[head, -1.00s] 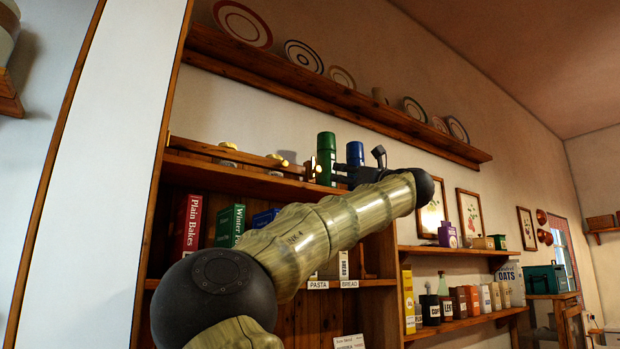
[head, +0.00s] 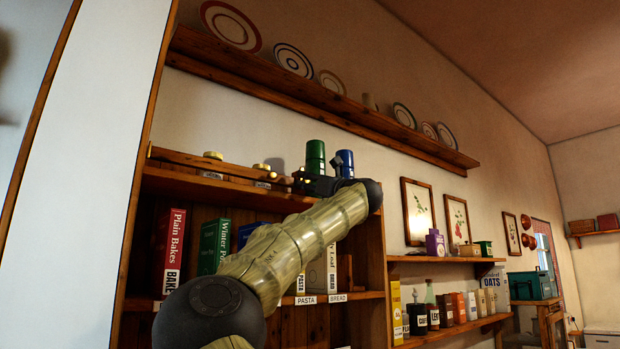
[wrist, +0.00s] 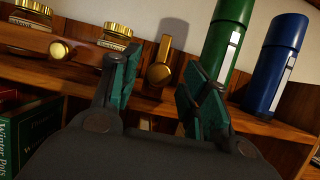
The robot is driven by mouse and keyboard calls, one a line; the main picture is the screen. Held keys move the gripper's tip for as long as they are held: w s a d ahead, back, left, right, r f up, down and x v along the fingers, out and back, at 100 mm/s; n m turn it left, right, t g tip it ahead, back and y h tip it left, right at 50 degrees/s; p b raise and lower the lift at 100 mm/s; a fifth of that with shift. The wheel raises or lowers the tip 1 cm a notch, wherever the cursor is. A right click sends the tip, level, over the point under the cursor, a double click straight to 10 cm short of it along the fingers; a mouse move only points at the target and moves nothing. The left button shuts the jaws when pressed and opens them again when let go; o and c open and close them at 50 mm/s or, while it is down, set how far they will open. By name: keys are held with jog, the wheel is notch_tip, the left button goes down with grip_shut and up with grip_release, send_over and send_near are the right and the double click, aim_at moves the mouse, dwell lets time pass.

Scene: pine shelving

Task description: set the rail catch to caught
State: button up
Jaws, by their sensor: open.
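A wooden rail (head: 215,163) runs along the front of the upper shelf, with a round brass knob (wrist: 60,50) on it. A brass catch (wrist: 160,72) with a rounded lower end and a narrower upper part stands nearly upright near the rail's right end. My gripper (wrist: 154,76) is open, its two teal-padded fingers either side of the catch in the wrist view, with nothing held. Whether the pads touch the catch, I cannot tell. The left finger hides the rail's right end.
Brass-lidded jars (wrist: 115,36) stand behind the rail. A green canister (wrist: 228,35) and a blue canister (wrist: 276,65) stand close to the right. A plate shelf (head: 320,97) runs above.

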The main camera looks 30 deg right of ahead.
jog(key=shift+w, duration=0.45)
jog(key=shift+s+r, duration=0.1)
jog(key=shift+s, duration=0.05)
jog(key=shift+c, duration=0.7)
grip_shut()
